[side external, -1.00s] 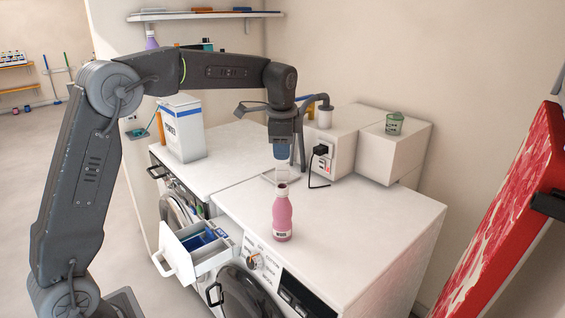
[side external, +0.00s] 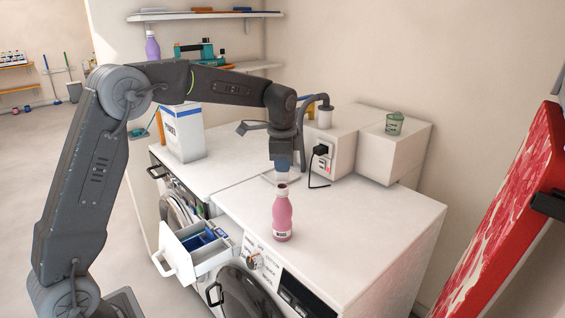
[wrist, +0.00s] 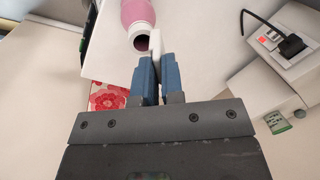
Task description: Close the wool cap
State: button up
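The pink bottle (side external: 282,218) stands upright on the white washing machine's top, and its dark open mouth faces up. Its label is too small to read surely. In the wrist view the bottle (wrist: 134,14) shows its open mouth beside my fingertips. My gripper (side external: 283,168) points down just above the bottle. Its blue fingers (wrist: 156,68) are shut on a white cap (wrist: 155,45), which also shows as a pale piece under the fingers in the side view (side external: 283,178). The cap is close to the mouth; whether they touch I cannot tell.
An open detergent drawer (side external: 203,257) sticks out at the front left. A white carton (side external: 183,138) stands behind on the left. The right top is clear.

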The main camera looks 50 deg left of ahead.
aim_at(283, 180)
jog(key=shift+s+d, duration=0.1)
grip_shut()
jog(key=t+y, duration=0.1)
jog(key=s+d+t+y, duration=0.1)
jog(key=shift+s+d+f+t+y, duration=0.1)
jog(key=shift+f+t+y, duration=0.15)
jog(key=shift+t+y, duration=0.05)
jog(key=t+y, duration=0.1)
jog(key=s+d+f+t+y, duration=0.1)
jog(key=t, duration=0.1)
jog(key=shift+s+d+f+y, duration=0.1)
jog(key=shift+d+f+y, duration=0.15)
jog(key=shift+y, duration=0.15)
jog(key=shift+s+d+f+t+y, duration=0.15)
jog(key=shift+f+t+y, duration=0.45)
jog(key=shift+t+y, duration=0.35)
jog(key=shift+s+d+f+t+y, duration=0.1)
jog(key=shift+s+f+t+y, duration=0.1)
jog(key=shift+f+t+y, duration=0.6)
jog(key=shift+s+d+f+t+y, duration=0.15)
jog(key=shift+f+t+y, duration=0.3)
jog(key=shift+t+y, duration=0.65)
jog(key=shift+a, duration=0.1)
jog(key=o, duration=0.6)
grip_release()
